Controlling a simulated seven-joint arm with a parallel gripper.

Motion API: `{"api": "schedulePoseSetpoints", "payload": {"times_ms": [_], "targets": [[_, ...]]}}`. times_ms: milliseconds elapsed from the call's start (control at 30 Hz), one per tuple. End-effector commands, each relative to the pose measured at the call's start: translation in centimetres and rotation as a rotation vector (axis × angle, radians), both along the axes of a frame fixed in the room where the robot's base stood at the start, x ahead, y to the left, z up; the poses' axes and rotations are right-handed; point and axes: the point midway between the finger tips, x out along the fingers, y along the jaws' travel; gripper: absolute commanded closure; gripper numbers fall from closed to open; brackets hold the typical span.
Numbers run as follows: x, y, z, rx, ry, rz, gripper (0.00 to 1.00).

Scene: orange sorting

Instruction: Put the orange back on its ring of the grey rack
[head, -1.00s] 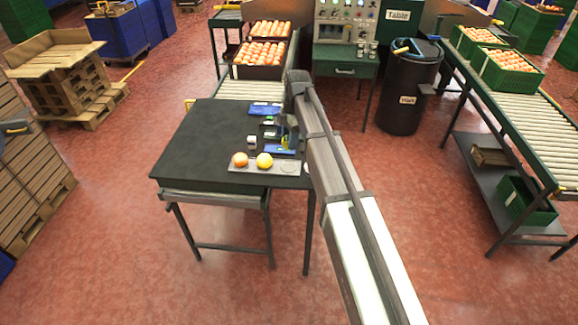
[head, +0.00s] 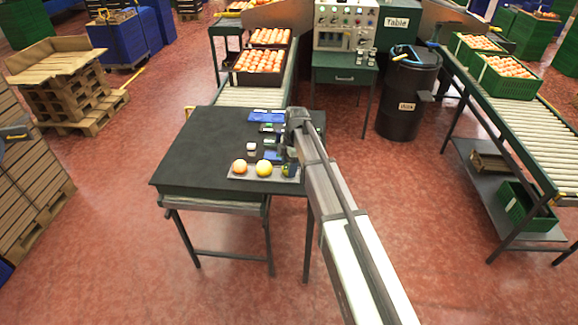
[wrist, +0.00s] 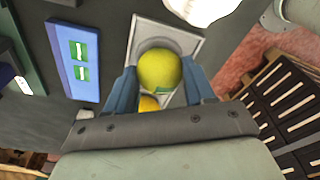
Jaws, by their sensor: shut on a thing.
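The grey rack (head: 234,176) lies along the front edge of the dark table. My gripper (head: 286,168) is low over the rack's right end, shut on a yellow-green orange (head: 287,171). In the wrist view this orange (wrist: 159,70) is between the two blue fingers, over the rack (wrist: 190,43). A yellow-orange fruit (wrist: 149,103) shows just below it. The right ring is mostly hidden; I cannot tell whether the held orange touches it.
A blue panel with two green labels (wrist: 78,48) lies beside the rack. A small white cube (head: 251,146) and a blue item (head: 266,116) lie farther back on the table (head: 200,145). A white rounded thing (wrist: 203,8) is near the rack's far end. The table's left half is clear.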

Motion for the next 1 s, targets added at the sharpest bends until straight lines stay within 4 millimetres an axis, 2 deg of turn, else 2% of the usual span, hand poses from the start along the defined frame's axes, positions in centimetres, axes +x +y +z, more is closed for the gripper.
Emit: {"api": "schedulePoseSetpoints", "payload": {"times_ms": [267,300,533,833,1000], "targets": [[0.0,0.0,-0.3,0.000,0.000,0.000,0.77],[0.0,0.0,-0.3,0.000,0.000,0.000,0.45],[0.0,0.0,-0.2,0.000,0.000,0.000,0.23],[0.0,0.0,-0.1,0.000,-0.001,0.000,0.21],[0.2,-0.1,1.3,0.001,-0.003,0.000,0.21]]}}
